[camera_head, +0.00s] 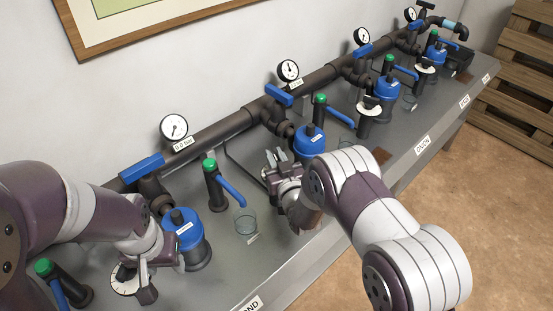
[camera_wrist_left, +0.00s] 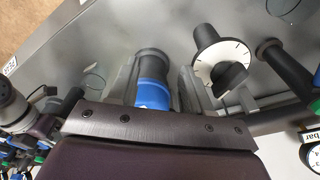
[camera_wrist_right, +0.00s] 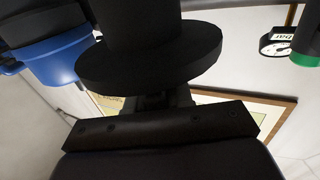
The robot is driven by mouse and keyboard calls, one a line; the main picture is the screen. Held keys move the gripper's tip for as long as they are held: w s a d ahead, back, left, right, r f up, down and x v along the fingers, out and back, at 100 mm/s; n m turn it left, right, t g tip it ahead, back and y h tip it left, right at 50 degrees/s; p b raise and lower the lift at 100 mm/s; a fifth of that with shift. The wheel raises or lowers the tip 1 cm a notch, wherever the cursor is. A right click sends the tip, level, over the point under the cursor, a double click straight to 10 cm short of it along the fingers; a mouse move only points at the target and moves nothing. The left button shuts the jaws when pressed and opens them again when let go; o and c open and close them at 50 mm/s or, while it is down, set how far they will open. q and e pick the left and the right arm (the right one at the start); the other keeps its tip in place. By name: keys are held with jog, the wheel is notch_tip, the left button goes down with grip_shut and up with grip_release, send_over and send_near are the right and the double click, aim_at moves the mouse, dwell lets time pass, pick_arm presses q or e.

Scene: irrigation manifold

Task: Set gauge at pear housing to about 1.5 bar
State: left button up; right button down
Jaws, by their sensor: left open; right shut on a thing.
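The gauge reading is too small to tell. My left gripper (camera_head: 154,272) is open and empty beside the first station's white-scaled dial (camera_head: 121,282) and blue housing (camera_head: 183,228). That dial shows in the left wrist view (camera_wrist_left: 218,70).
The first gauge (camera_head: 174,128) has a 0.0 bar sign below it. Blue-handled taps (camera_head: 229,190) with green caps and glasses (camera_head: 245,223) stand close to my grippers. Blue pipe levers (camera_head: 141,170) sit above.

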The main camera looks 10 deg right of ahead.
jog(key=shift+a+n+g+y+b, duration=0.15)
jog(key=shift+n+g+y+b, duration=0.45)
jog(key=shift+n+y, duration=0.9)
jog(key=shift+s+y, duration=0.1)
jog(key=shift+y, duration=0.5)
jog(key=c, duration=1.1)
grip_release()
jog(key=v, duration=1.2)
jog(key=shift+s+r, duration=0.2)
jog(key=shift+s, duration=0.1)
